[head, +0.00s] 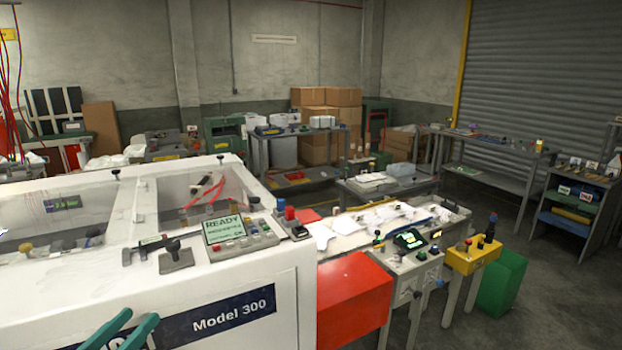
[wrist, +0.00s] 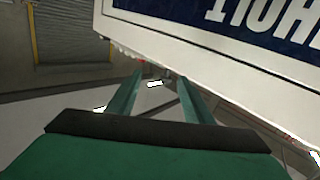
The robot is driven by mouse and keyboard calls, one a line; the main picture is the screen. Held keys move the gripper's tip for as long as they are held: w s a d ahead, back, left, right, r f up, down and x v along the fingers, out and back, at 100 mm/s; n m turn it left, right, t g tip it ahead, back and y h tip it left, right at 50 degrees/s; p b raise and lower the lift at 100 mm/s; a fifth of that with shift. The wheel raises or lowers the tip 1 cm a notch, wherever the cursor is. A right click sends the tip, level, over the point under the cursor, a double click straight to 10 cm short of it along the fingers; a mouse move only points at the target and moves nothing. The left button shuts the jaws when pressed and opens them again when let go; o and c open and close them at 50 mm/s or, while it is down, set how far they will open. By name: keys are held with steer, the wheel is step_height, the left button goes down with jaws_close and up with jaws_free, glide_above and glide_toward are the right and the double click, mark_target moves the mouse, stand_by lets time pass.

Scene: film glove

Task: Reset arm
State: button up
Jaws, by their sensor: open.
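My gripper (head: 128,332) shows at the bottom left of the head view, with two green fingers apart in front of the white machine (head: 250,300) marked "Model 300". In the wrist view my gripper (wrist: 158,95) is open, and nothing shows between its two green fingers except the distant floor. The machine's white side and blue lettered label (wrist: 275,25) fill the upper right of that view, close to the fingers. I cannot tell whether they touch. The rest of my arm is out of the head view.
On the machine's top lie a display panel reading "READY" (head: 224,229), a caliper-like tool (head: 150,247) and a knobbed block (head: 175,257). A red box (head: 355,300), a control stand (head: 412,265) and a yellow box (head: 472,257) stand to the right. Floor (head: 540,300) is free at the far right.

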steer(key=w+d+f+n+y, duration=0.1)
steer(key=d+f+n, duration=0.15)
steer(key=f, duration=0.45)
steer(key=d+f+n+g+y, duration=0.1)
steer(key=d+f, duration=0.3)
steer(key=f, duration=0.2)
steer(key=w+d+f+n+y, duration=0.1)
steer(key=d+f+n, duration=0.1)
steer(key=d+f, duration=0.35)
steer(key=s+d+f+g+y, duration=0.1)
steer(key=s+d+f, duration=0.3)
steer(key=f, duration=0.2)
steer(key=s+d+f+g+y, duration=0.1)
steer(key=s+d+f, duration=0.25)
steer(key=f, duration=0.25)
steer(key=s+d+f, duration=0.4)
steer(key=s+d, duration=0.6)
steer(key=s, duration=0.3)
steer(key=s+d+r+m+h, duration=0.1)
steer(key=s+d+r+m, duration=0.1)
steer(key=s, duration=0.4)
steer(key=s+d+r+m, duration=0.3)
steer(key=s+d, duration=0.2)
steer(key=s, duration=0.2)
steer(key=shift+s+d+r+t+h, duration=0.2)
steer(key=shift+s+r+t+h, duration=0.1)
steer(key=shift+r+h, duration=0.1)
